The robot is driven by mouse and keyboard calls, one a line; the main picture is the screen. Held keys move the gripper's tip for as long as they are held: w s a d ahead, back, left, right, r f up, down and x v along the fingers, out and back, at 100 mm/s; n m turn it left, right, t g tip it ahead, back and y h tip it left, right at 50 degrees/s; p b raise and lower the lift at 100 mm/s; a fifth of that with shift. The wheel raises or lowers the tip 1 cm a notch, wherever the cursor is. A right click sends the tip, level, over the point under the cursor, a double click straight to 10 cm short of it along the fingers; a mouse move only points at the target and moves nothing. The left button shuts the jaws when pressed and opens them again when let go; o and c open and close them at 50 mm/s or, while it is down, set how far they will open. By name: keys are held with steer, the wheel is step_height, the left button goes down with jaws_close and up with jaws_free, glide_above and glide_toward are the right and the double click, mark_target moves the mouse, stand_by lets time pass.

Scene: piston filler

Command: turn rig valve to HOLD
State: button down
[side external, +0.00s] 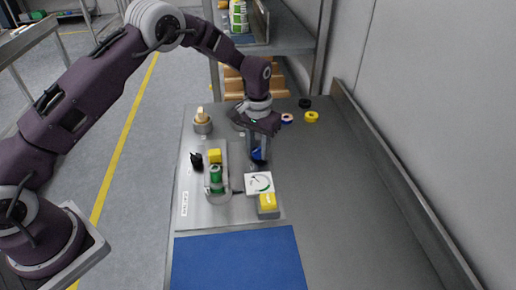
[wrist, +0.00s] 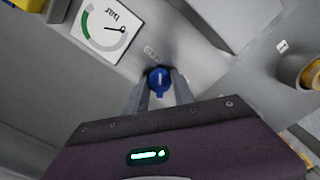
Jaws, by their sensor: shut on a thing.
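The rig valve has a blue knob (wrist: 159,79), which sits between my gripper's fingers in the wrist view. In the side view part of the blue knob (side external: 258,154) shows below my gripper (side external: 257,150). My gripper (wrist: 158,90) is shut on the blue knob, with a finger on each side. A small label plate (wrist: 151,52) lies beside the knob, its lettering too small to read. A white gauge (wrist: 107,27) marked "bar" has a green arc and a dark needle. It also shows in the side view (side external: 259,184), right of the green cylinder.
The rig plate (side external: 200,214) holds a green cylinder (side external: 216,178), a yellow block (side external: 215,156), a black knob (side external: 196,160) and a yellow-topped box (side external: 268,204). A blue mat (side external: 237,262) lies in front. The bench's right side is clear.

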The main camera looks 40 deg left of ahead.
mark_target(258, 151)
steer(key=shift+n, duration=0.9)
steer(key=c, duration=1.1)
jaws_free()
steer(key=shift+o, duration=0.2)
steer(key=shift+r, duration=0.15)
step_height(258, 151, up, 7)
steer(key=shift+f, duration=0.1)
